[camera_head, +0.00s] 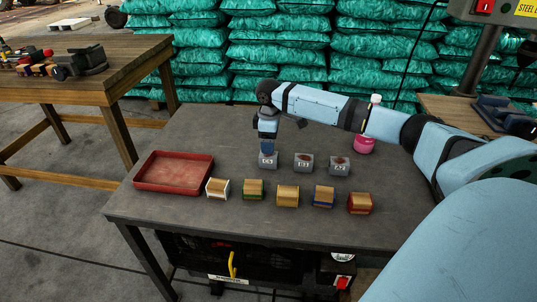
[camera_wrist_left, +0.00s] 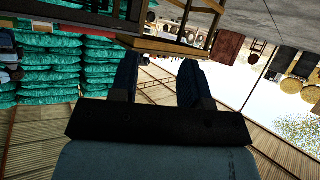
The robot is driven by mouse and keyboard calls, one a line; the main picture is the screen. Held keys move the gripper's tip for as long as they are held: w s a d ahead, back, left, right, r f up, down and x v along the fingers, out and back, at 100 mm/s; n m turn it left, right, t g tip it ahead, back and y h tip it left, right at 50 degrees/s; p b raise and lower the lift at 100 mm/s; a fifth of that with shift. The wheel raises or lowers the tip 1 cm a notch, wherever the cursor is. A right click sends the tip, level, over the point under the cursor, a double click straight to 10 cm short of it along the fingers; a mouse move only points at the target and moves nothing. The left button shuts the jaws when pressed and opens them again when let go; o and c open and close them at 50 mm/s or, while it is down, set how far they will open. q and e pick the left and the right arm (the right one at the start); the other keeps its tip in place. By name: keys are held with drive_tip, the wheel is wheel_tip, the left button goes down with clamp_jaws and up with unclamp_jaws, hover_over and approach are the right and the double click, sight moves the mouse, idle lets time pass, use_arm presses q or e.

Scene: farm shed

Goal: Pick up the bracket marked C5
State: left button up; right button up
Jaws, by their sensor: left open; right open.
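Three small grey brackets with white marks stand in a row on the dark grey table (camera_head: 400,185): a left one (camera_head: 268,161), a middle one (camera_head: 304,163) and a right one (camera_head: 339,166). Their marks are too small to read surely; the left one's looks like C5. My right gripper (camera_head: 267,150) points down directly over the left bracket, its fingertips at or just above the bracket's top. Contact cannot be told. My left gripper (camera_wrist_left: 158,78) is open and empty in the left wrist view, away from the brackets.
A red tray (camera_head: 148,184) lies at the table's left. Several wooden blocks with coloured ends (camera_head: 288,196) line the front. A pink container (camera_head: 363,145) stands behind the right bracket. A wooden workbench (camera_head: 110,80) is at left; green sacks (camera_head: 280,50) are stacked behind.

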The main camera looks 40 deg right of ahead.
sight(268, 160)
wheel_tip(268, 160, down, 5)
drive_tip(key=shift+a+f+b, duration=0.1)
drive_tip(key=shift+a+b, duration=0.05)
drive_tip(key=shift+b, duration=0.7)
drive_tip(key=c, duration=1.1)
drive_tip(key=shift+o, duration=0.2)
